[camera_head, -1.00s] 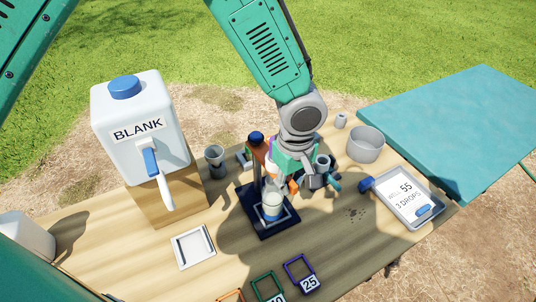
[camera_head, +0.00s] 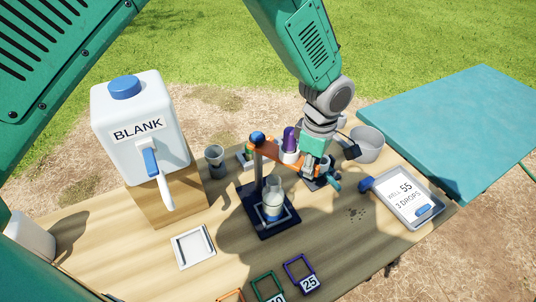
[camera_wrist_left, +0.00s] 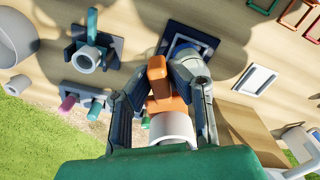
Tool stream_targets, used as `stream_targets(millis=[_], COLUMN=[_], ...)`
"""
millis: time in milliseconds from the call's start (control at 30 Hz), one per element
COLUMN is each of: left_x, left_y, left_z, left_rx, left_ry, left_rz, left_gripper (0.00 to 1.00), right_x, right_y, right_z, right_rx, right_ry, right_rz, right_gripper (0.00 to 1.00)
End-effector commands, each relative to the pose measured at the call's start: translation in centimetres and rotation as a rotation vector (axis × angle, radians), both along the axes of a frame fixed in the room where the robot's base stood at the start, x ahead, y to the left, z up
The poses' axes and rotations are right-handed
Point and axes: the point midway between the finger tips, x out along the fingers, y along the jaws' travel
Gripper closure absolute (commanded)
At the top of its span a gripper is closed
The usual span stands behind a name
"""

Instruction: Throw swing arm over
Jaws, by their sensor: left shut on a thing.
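The orange swing arm (camera_head: 268,147) is fixed at a dark post with a blue knob (camera_head: 257,137) on a dark blue base (camera_head: 248,210). It points to the right and carries a white ring holder with a purple-topped item (camera_head: 290,139). My left gripper (camera_head: 312,168) is shut on the swing arm, which shows orange between its fingers (camera_wrist_left: 162,85) in the left wrist view (camera_wrist_left: 160,98). A clear vial (camera_head: 273,198) with a blue lower part stands on the base, with no arm above it. My right gripper is not in view.
A BLANK jug (camera_head: 135,125) stands on a wooden block at left. A grey cup (camera_head: 215,160), a grey bowl (camera_head: 366,144) and a tablet (camera_head: 404,197) surround the stand. A white tray (camera_head: 193,247) and coloured frames (camera_head: 301,273) lie in front.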

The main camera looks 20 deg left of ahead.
Motion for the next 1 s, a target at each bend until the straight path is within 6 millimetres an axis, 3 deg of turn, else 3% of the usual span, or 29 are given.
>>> stream_targets(millis=[533, 1000], left_x=[6.3, 7.2], left_y=[0.5, 0.6], left_z=[-0.1, 0.0], left_rx=[-0.002, -0.005], left_ry=[-0.004, -0.003], left_rz=[0.420, 0.490], left_gripper=[1.00, 1.00], right_x=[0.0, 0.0], right_y=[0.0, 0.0], right_z=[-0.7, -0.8], right_rx=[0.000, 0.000], right_ry=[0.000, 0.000], right_rz=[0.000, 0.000], right_gripper=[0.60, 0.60])
